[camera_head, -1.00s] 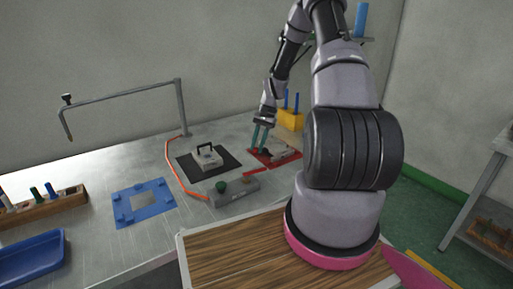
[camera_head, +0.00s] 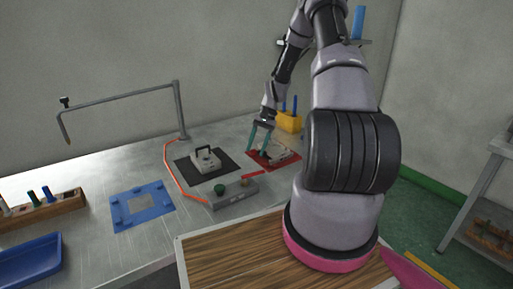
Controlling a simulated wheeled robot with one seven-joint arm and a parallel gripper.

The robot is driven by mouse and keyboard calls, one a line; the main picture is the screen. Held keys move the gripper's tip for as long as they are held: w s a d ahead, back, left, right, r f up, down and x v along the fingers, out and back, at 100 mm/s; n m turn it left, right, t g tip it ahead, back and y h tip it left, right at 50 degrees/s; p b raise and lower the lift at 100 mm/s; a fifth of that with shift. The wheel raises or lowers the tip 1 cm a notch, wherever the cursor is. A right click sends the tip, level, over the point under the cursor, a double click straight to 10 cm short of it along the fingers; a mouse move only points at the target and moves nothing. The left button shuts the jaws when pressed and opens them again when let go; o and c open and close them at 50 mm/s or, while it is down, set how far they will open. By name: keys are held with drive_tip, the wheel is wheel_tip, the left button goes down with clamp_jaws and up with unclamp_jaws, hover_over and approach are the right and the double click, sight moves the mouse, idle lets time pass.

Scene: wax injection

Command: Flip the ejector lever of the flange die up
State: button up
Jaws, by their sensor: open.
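A pale die (camera_head: 277,152) lies on a red mat (camera_head: 258,167) on the metal bench, partly behind my arm. My gripper (camera_head: 261,143) points down at the left side of this die, with its two green fingers spread. Whether a finger touches the die I cannot tell. Another pale die (camera_head: 206,160) with a dark raised handle sits on a black mat (camera_head: 228,169) to the left. Which die is the flange die, and the position of the ejector lever, are too small to tell.
A grey box with a green button (camera_head: 230,194) stands in front of the black mat. A blue plate (camera_head: 141,203), a blue tray (camera_head: 30,260) and a wooden rack (camera_head: 60,203) are at left. A yellow holder (camera_head: 289,122) stands behind my gripper.

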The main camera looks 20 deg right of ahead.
drive_tip(key=v, duration=1)
drive_tip(key=shift+d+r, duration=0.2)
drive_tip(key=shift+r, duration=0.15)
drive_tip(key=s+a+r+n+t+h, duration=0.1)
drive_tip(key=s+a+r, duration=0.2)
drive_tip(key=r, duration=0.5)
drive_tip(key=s+a+r+n+t+h, duration=0.1)
drive_tip(key=s+a+r+t, duration=0.2)
drive_tip(key=r, duration=0.4)
drive_tip(key=s+a+r+n+h, duration=0.1)
drive_tip(key=s+a+r, duration=0.25)
drive_tip(key=r, duration=0.45)
drive_tip(key=s+a+r+t, duration=0.2)
drive_tip(key=s+r, duration=0.2)
drive_tip(key=s, duration=0.5)
drive_tip(key=s+a+r+n+t, duration=0.1)
drive_tip(key=s+a+r+t, duration=0.2)
drive_tip(key=s, duration=0.6)
drive_tip(key=shift+s+r, duration=0.15)
drive_tip(key=shift+r, duration=0.45)
